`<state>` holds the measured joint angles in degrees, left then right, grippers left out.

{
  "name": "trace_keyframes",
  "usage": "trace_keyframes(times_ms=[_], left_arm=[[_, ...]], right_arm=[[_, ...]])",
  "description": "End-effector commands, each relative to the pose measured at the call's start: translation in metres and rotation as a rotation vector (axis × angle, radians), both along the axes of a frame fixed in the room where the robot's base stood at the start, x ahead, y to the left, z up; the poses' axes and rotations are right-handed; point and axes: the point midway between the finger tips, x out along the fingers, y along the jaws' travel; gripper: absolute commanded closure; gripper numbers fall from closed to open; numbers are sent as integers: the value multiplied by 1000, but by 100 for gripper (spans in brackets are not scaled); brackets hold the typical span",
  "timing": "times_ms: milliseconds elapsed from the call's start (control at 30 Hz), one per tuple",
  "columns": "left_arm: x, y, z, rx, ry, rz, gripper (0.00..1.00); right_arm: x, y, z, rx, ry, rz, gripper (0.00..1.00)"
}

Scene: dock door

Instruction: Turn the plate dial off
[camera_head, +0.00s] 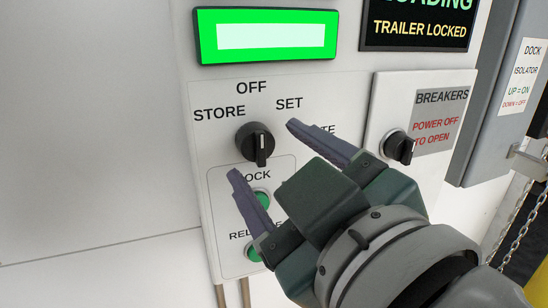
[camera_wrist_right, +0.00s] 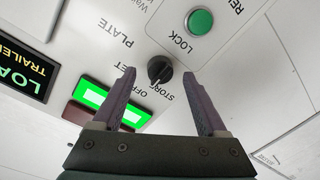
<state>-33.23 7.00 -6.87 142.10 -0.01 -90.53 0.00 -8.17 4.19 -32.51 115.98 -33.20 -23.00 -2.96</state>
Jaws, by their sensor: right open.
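The plate dial (camera_head: 255,142) is a black knob on the white control panel, with the labels STORE, OFF and SET around its top and another label partly hidden by a finger. Its grip bar stands roughly vertical in the head view. I cannot tell for sure which label it points at. It also shows in the right wrist view (camera_wrist_right: 160,70), ahead of the fingertips. My right gripper (camera_head: 261,148) is open and empty. Its two fingers (camera_wrist_right: 159,76) appear on either side of the dial, seemingly short of it. My left gripper is not in view.
Green LOCK (camera_head: 262,196) and RELEASE (camera_head: 255,253) buttons sit below the dial, partly behind my gripper. A lit green display (camera_head: 265,36) is above. A breaker box with a black knob (camera_head: 399,147) is at right, beside a grey isolator box (camera_head: 515,95) and chains.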

Motion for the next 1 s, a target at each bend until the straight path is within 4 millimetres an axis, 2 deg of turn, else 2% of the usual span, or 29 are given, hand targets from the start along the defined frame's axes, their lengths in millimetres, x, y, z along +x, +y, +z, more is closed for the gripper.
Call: trace_keyframes(times_ms=[200, 433, 867, 933, 1000], left_arm=[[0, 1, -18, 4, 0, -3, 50], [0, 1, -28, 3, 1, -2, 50], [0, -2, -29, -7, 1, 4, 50], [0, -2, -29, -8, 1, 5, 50], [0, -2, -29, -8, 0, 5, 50]], right_arm=[[-40, -14, -3, 1, 4, 1, 25], [-70, -25, 1, -1, 2, 1, 25], [-76, -29, 3, 0, 5, -2, 25], [-74, -35, -4, 4, 40, -23, 25], [-71, -50, -21, 12, 128, -74, 25]])
